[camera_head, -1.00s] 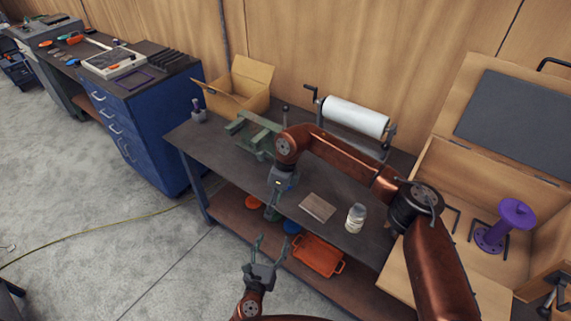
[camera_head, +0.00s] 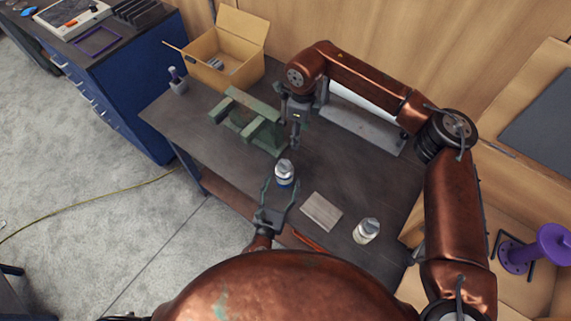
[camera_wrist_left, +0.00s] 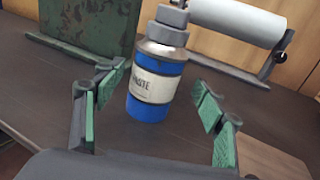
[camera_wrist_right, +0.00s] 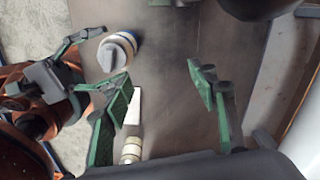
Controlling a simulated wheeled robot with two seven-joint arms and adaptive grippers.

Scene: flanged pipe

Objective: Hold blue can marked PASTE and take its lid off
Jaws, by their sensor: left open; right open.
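The blue can marked PASTE (camera_wrist_left: 152,92) stands upright on the dark workbench, with a grey stepped lid (camera_wrist_left: 168,22) on top. In the head view the can (camera_head: 285,180) is just beyond my left gripper (camera_head: 279,190). My left gripper (camera_wrist_left: 160,90) is open, one finger to each side of the can, with gaps visible. My right gripper (camera_head: 296,143) is open and empty, pointing down above the bench behind the can. In the right wrist view the can's lid (camera_wrist_right: 117,51) is seen from above, left of the right gripper (camera_wrist_right: 162,85).
A second, pale can (camera_head: 366,231) and a flat light board (camera_head: 321,211) are to the right on the bench. A green vise-like block (camera_head: 250,122) and a cardboard box (camera_head: 232,55) stand behind to the left. A white roll (camera_wrist_left: 237,22) is at the back.

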